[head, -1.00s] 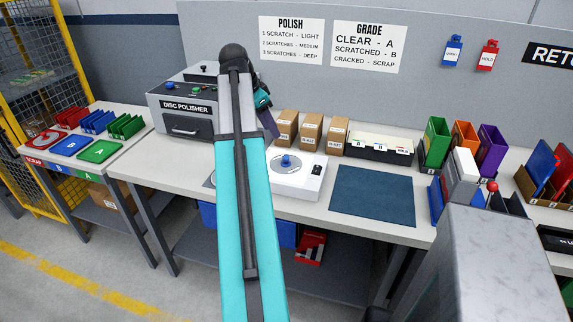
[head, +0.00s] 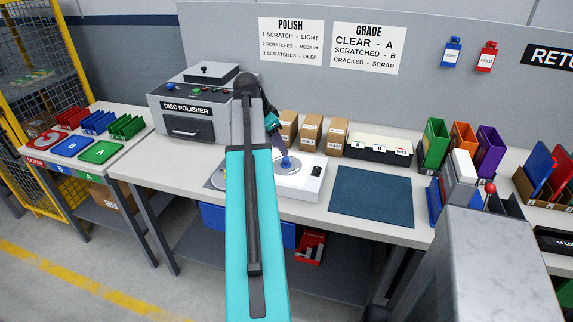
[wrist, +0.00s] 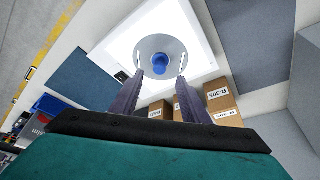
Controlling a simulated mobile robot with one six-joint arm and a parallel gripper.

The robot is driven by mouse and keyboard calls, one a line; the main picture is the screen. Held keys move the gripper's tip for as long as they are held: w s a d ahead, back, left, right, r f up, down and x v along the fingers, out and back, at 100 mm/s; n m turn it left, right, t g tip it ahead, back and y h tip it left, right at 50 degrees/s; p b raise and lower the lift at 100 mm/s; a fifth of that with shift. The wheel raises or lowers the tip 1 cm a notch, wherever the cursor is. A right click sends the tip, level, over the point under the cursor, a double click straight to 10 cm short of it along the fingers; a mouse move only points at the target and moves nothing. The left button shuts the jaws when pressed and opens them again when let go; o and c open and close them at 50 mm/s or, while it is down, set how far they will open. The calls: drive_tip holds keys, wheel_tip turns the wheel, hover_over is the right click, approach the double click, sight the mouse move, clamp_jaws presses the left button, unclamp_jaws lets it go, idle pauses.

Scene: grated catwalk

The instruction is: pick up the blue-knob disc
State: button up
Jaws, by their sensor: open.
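The blue-knob disc is a grey disc with an upright blue knob (head: 286,163), lying on a white box-like unit (head: 312,186) on the bench. In the wrist view the disc (wrist: 150,50) lies on the bright lit top, its blue knob (wrist: 160,62) near the middle. My gripper (wrist: 160,77) is open, with its two dark purple fingers apart, one to each side of the knob in that view. In the head view my gripper (head: 281,146) is just above the knob. The remaining height gap is hard to judge; nothing is held.
Several cardboard boxes (head: 310,130) stand close behind the white unit. The disc polisher (head: 185,125) is at the left, partly behind my arm. A blue mat (head: 371,196) lies bare to the right. Coloured file holders (head: 435,143) stand further right.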

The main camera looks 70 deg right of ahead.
sight(286, 158)
drive_tip(key=shift+f, duration=0.3)
drive_tip(key=shift+s+d+f, duration=0.1)
drive_tip(key=shift+p+x, duration=1)
drive_tip(key=shift+x, duration=1.45)
clamp_jaws()
